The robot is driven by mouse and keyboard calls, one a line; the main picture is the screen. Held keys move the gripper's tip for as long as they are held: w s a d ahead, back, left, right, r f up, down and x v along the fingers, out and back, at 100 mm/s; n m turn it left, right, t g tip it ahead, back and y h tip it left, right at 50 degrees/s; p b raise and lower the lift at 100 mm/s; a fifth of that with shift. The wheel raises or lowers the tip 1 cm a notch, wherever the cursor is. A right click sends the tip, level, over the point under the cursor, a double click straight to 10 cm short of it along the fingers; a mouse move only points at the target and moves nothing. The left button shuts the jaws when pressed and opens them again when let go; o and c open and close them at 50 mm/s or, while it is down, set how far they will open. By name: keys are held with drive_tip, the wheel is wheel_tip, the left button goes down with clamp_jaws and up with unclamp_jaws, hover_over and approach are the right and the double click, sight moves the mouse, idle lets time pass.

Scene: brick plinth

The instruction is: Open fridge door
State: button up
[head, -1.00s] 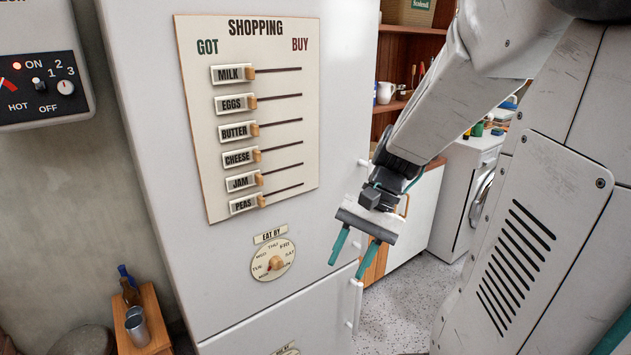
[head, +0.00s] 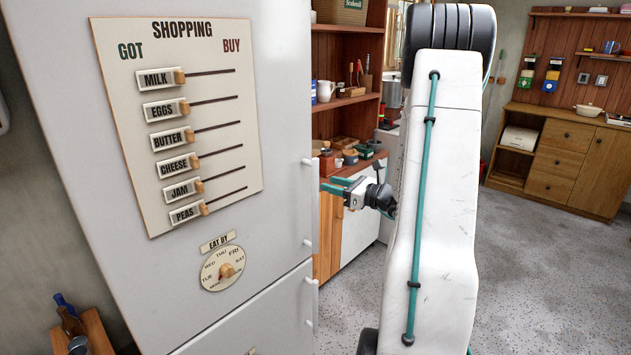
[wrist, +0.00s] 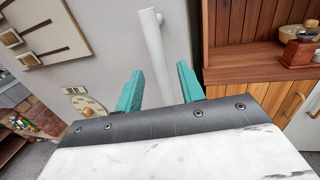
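The white fridge's upper door (head: 270,60) is shut. Its white bar handle (head: 308,205) runs up the door's right edge. My gripper (head: 328,185) is just right of this handle in the head view, with its teal fingers pointing left toward it. In the wrist view the fingers (wrist: 160,72) are spread open, and the handle (wrist: 153,35) appears in the gap between them. The handle's lower part is hidden behind the gripper body. I see no finger clearly touching the handle, and I cannot tell the exact depth between them.
A lower fridge door (head: 250,325) has its own handle. A wooden shelf unit (head: 350,40) with pots stands right behind my gripper. A wooden cabinet (head: 570,150) is at the far right. Speckled floor (head: 530,270) is clear on the right. A small stool (head: 95,335) stands at lower left.

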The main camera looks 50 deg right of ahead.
sight(318, 181)
drive_tip(key=x, duration=0.6)
drive_tip(key=shift+w, duration=0.15)
drive_tip(key=shift+c, duration=0.3)
drive_tip(key=shift+a, duration=0.1)
clamp_jaws()
